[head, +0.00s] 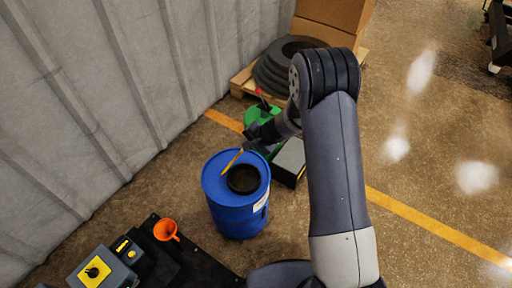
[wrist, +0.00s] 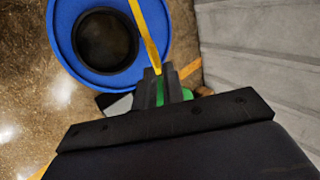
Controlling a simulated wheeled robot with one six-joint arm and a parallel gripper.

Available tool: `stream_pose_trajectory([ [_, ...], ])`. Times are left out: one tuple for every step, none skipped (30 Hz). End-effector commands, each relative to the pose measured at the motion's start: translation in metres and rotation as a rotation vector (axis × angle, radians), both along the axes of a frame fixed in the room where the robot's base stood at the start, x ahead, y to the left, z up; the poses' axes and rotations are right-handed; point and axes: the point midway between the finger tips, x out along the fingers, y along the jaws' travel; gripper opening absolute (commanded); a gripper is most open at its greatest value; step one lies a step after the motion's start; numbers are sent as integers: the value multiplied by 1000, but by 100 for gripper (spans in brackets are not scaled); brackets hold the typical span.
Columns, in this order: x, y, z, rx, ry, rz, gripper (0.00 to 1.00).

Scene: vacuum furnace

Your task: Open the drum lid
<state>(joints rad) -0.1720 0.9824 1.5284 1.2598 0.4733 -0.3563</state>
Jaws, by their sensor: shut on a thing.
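The blue drum (head: 238,215) stands upright on the floor, with a black round lid or opening (head: 243,179) in its top; I cannot tell which. The drum's blue top (wrist: 62,40) and the black round part (wrist: 107,40) also show in the wrist view. My gripper (head: 247,146) is at the drum's far edge. It is shut on one end of a thin yellow bar (head: 232,162), which also shows in the wrist view (wrist: 146,32). The bar reaches over the drum top beside the black part. I cannot tell whether it is attached to the drum.
An orange funnel (head: 166,230) and a grey box with a yellow panel (head: 95,270) are at lower left. A grey corrugated wall (head: 90,90) runs along the left. Behind are a green object (head: 252,115), dark rings (head: 272,72) and cardboard boxes (head: 330,25).

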Motion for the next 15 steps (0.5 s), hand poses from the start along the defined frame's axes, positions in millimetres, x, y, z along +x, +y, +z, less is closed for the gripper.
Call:
stream_pose_trajectory([
  [5, 10, 8, 2, -2, 6, 0],
  [8, 15, 10, 2, -2, 6, 0],
  [12, 21, 12, 2, -2, 6, 0],
  [15, 25, 13, 1, -2, 7, 0],
  [18, 29, 14, 2, -2, 6, 0],
  [21, 35, 16, 1, -2, 7, 0],
  [24, 40, 17, 2, -2, 6, 0],
  [27, 43, 18, 2, -1, 6, 0],
  [30, 48, 19, 2, -2, 5, 0],
  [32, 52, 19, 2, 0, 6, 0],
  [35, 55, 20, 2, 0, 5, 0],
  [37, 60, 21, 2, 0, 6, 0],
  [39, 62, 21, 2, 0, 5, 0],
  [41, 65, 21, 3, 1, 4, 0],
  [43, 68, 21, 2, 0, 5, 0],
])
